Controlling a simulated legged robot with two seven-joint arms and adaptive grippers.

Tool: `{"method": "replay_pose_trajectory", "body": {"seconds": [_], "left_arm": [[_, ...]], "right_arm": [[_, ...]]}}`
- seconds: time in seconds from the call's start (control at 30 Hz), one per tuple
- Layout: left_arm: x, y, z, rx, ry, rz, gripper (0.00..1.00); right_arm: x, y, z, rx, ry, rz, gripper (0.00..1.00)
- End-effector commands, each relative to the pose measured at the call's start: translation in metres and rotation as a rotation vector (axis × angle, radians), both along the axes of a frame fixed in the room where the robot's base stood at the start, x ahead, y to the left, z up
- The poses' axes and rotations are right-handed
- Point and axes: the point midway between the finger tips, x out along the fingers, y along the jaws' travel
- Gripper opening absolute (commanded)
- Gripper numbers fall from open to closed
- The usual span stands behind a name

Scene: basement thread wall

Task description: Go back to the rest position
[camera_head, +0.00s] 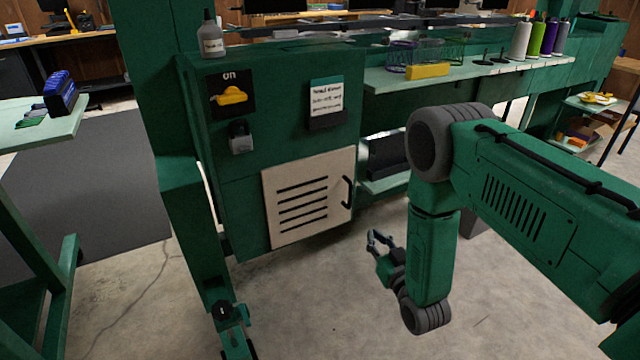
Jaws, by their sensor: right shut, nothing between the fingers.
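My right arm comes in from the right, bent at a thick grey joint, with its forearm hanging down. My right gripper (374,238) is at the lower middle, above the concrete floor and in front of the green cabinet. It is small in the view; its fingers are shut and hold nothing. It is apart from the cabinet and the shelf. My left gripper and left arm are not in view.
A green cabinet (285,125) has a yellow switch (230,95) and a beige vented door (308,197). A shelf (480,72) holds thread spools (522,40) and a yellow block (427,71). A table (30,125) stands left. The floor (300,300) below is clear.

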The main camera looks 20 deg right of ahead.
Motion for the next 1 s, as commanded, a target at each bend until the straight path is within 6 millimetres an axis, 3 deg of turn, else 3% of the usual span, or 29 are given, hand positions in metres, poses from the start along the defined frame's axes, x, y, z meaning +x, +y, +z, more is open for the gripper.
{"method": "replay_pose_trajectory", "body": {"seconds": [0.17, 0.27, 0.37, 0.5, 0.6, 0.7, 0.83, 1.0], "left_arm": [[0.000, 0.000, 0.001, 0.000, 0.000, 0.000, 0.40], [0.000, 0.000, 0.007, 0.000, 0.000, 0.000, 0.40], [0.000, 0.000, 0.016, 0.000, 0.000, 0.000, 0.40], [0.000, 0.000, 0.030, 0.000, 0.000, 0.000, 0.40], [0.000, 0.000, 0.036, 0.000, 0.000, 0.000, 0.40], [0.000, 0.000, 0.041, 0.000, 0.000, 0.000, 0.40], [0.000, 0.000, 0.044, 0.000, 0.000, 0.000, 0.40], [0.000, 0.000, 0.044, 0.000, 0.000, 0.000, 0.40]], "right_arm": [[-0.003, 0.003, -0.003, 0.004, 0.028, 0.003, 0.00], [-0.016, 0.015, -0.017, 0.019, 0.163, 0.016, 0.00], [-0.054, 0.037, -0.043, 0.039, 0.428, 0.039, 0.00], [-0.148, 0.066, -0.072, 0.049, 0.875, 0.076, 0.00], [-0.215, 0.076, -0.074, 0.043, 1.136, 0.091, 0.00], [-0.269, 0.081, -0.068, 0.032, 1.329, 0.099, 0.00], [-0.312, 0.082, -0.058, 0.021, 1.479, 0.103, 0.00], [-0.328, 0.082, -0.055, 0.017, 1.537, 0.102, 0.00]]}}
